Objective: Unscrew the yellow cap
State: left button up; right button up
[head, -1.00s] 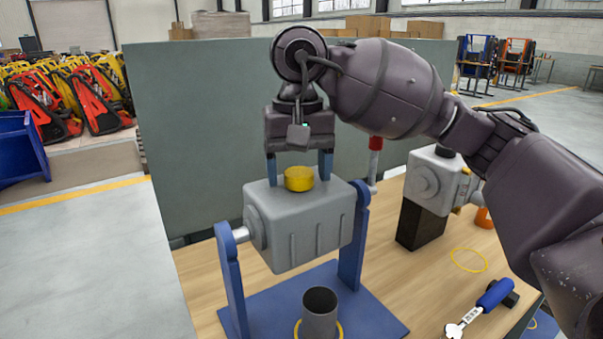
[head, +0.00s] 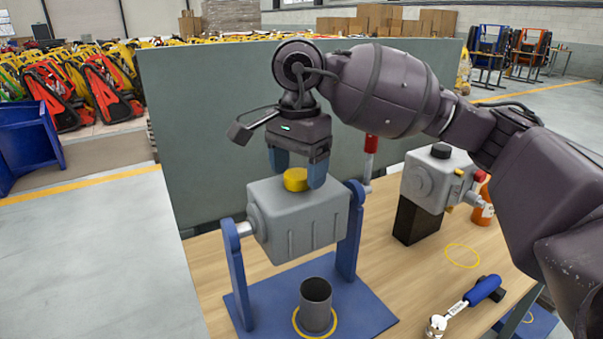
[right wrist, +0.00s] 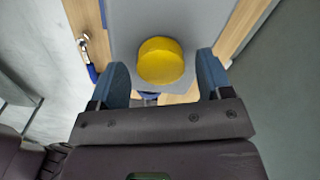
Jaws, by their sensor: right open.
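The yellow cap (head: 296,179) sits on top of a grey box-shaped housing (head: 300,222), which hangs between two blue uprights. My right gripper (head: 298,174) is over the cap, pointing down, with its blue fingers apart. In the right wrist view the cap (right wrist: 160,60) lies between the two fingers (right wrist: 164,78), with a gap visible on both sides. The fingers are not closed on it. How far down beside the cap the fingertips reach is hard to tell. My left gripper is not in view.
A grey open cylinder (head: 316,305) stands in a yellow ring on the blue base plate (head: 372,315). A red-ended lever (head: 370,148) is right of the housing. Further right are a grey unit (head: 437,180) on a black block and a blue-handled tool (head: 470,302). A green-grey panel (head: 200,130) stands behind.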

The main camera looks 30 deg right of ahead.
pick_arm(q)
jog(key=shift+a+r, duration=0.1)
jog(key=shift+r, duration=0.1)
pick_arm(e)
jog(key=shift+m, duration=0.3)
jog(key=shift+r+m+p, duration=0.1)
jog(key=shift+m+p, duration=0.45)
jog(key=shift+m, duration=0.35)
jog(key=m+p, duration=0.1)
jog(key=m, duration=0.2)
jog(key=m+p, duration=0.1)
jog(key=m, duration=0.2)
jog(key=shift+p, duration=0.3)
jog(key=shift+m, duration=0.7)
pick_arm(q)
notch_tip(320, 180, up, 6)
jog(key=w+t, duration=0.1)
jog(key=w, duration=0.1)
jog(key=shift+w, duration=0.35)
pick_arm(e)
jog(key=shift+f, duration=0.2)
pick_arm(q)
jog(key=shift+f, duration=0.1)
pick_arm(e)
jog(key=shift+c, duration=0.3)
